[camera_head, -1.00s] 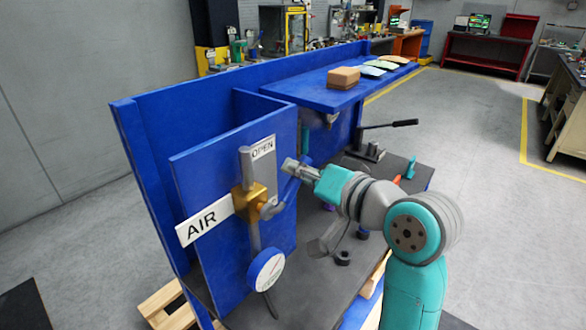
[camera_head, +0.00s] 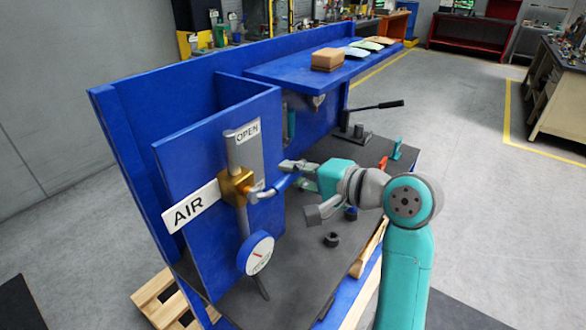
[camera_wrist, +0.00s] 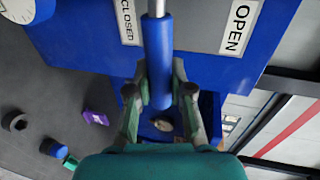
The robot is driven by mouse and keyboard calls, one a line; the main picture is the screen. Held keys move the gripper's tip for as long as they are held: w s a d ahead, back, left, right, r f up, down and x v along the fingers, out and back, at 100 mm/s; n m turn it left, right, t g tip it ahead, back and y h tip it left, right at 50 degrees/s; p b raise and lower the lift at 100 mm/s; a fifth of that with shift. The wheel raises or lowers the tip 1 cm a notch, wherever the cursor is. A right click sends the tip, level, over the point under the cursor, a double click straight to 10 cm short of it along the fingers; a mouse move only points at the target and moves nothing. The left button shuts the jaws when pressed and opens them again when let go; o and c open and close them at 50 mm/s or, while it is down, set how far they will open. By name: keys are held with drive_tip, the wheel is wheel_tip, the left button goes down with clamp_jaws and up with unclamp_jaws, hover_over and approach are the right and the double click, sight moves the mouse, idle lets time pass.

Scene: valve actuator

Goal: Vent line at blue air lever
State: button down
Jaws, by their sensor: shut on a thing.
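The blue air lever (camera_head: 284,184) sticks out to the right from a brass valve body (camera_head: 236,187) on the blue panel, tilted slightly up. My gripper (camera_head: 290,177) is at the lever's outer end. In the wrist view the blue lever handle (camera_wrist: 157,50) lies between the two fingers of my gripper (camera_wrist: 161,92), which are shut on it near its end. A white AIR label (camera_head: 191,207) is left of the valve. An OPEN label (camera_head: 247,131) is above it, and a CLOSED label (camera_wrist: 129,20) shows in the wrist view.
A round gauge (camera_head: 256,254) sits below the valve. A blue shelf (camera_head: 285,76) with a brown block (camera_head: 327,60) is above and behind. A black-handled lever (camera_head: 377,109) and small dark parts (camera_head: 332,239) stand on the grey bench top (camera_head: 300,262).

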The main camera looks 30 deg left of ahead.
drive_tip(key=shift+f, duration=0.2)
idle(0.4)
drive_tip(key=c, duration=1)
unclamp_jaws()
drive_tip(key=v, duration=1.2)
drive_tip(key=shift+w, duration=0.1)
